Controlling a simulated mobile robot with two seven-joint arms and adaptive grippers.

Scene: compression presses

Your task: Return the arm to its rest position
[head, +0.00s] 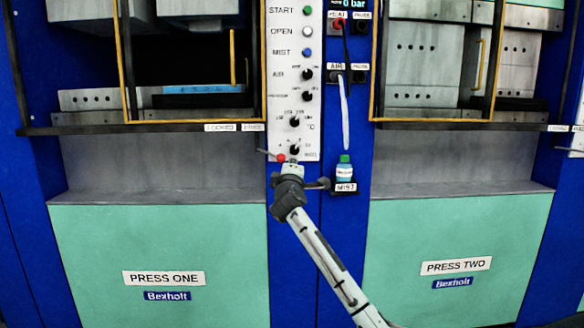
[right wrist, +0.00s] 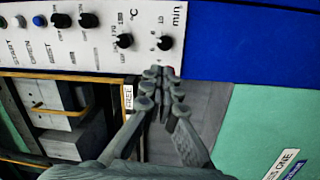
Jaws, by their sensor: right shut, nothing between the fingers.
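My right arm comes in from the lower right in the head view. Its right gripper (head: 290,170) is in front of the lower end of the white control panel (head: 308,75), between the two presses. In the right wrist view the fingers of the right gripper (right wrist: 163,80) are shut together with nothing between them. The fingertips appear near the panel's lower edge, by the minute dial (right wrist: 164,43). A small red part (head: 281,157) shows beside the gripper; I cannot tell whether they touch. My left gripper is not in view.
Press one (head: 160,250) stands left and press two (head: 455,250) right, both with barred guards above (head: 190,126). A small bottle with a green cap (head: 345,168) stands on a mist-labelled holder (head: 345,187) just right of the gripper. A white hose (head: 345,115) hangs above it.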

